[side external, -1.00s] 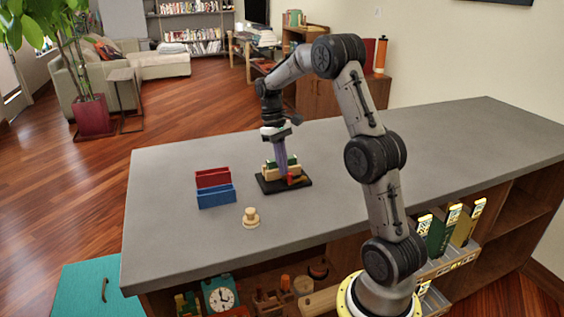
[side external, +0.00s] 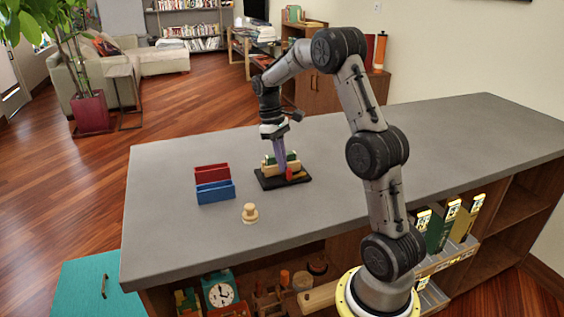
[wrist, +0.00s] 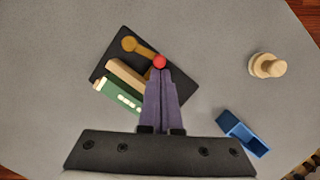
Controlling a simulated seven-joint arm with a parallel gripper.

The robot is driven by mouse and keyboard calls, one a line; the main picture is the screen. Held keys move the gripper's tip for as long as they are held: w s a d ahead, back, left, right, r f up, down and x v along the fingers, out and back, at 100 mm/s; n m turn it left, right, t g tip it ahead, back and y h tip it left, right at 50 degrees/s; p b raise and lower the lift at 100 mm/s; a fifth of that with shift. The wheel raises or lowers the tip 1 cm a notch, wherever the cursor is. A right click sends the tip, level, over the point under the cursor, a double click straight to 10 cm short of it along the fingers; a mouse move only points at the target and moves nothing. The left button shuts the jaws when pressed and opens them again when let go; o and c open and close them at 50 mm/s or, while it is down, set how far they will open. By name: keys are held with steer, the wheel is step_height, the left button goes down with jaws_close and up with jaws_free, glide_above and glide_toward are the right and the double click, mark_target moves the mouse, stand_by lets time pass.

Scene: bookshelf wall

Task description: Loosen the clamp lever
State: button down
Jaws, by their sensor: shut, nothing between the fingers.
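The clamp is a black base plate (wrist: 187,88) on the grey counter, with a tan block (wrist: 128,80) and a green block (wrist: 118,96) side by side on it. Its lever is an orange-yellow arm (wrist: 140,48) ending in a red ball (wrist: 159,62). In the side view the base plate (side external: 266,183) lies under my gripper, and the red part (side external: 290,174) shows beside the fingertips. My gripper (wrist: 161,74) has purple fingers, shut and empty. Their tips are right at the red ball; I cannot tell whether they touch it.
A red bin (side external: 211,171) and a blue bin (side external: 215,192) stand left of the clamp. A round wooden piece (side external: 250,213) stands near the counter's front. The counter (side external: 440,140) is clear to the right and behind. Shelves below its front edge hold a clock (side external: 221,291) and books.

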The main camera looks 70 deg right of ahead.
steer(key=shift+a, duration=0.15)
steer(key=n, duration=0.1)
steer(key=s+a+n, duration=0.1)
steer(key=n, duration=0.1)
steer(key=shift+s+a+n+h, duration=0.15)
steer(key=shift+s+n+h, duration=0.1)
steer(key=shift+n+h, duration=0.15)
steer(key=s+n, duration=0.1)
steer(key=n+h, duration=0.1)
steer(key=n, duration=0.1)
steer(key=shift+s+a+n, duration=0.3)
steer(key=shift+s+a, duration=0.05)
steer(key=shift+a, duration=0.05)
steer(key=n, duration=0.1)
steer(key=s+n, duration=0.1)
steer(key=shift+s+a+n+t+h, duration=0.2)
steer(key=shift+n+t+h, duration=0.1)
steer(key=shift+n, duration=0.1)
steer(key=n, duration=0.1)
steer(key=s+n, duration=0.1)
steer(key=shift+s+d+n, duration=0.15)
steer(key=shift+s+n, duration=0.15)
steer(key=shift+n, duration=0.1)
steer(key=shift+s+t, duration=0.3)
steer(key=shift+s+d, duration=0.1)
steer(key=v, duration=1)
steer(key=shift+a, duration=0.2)
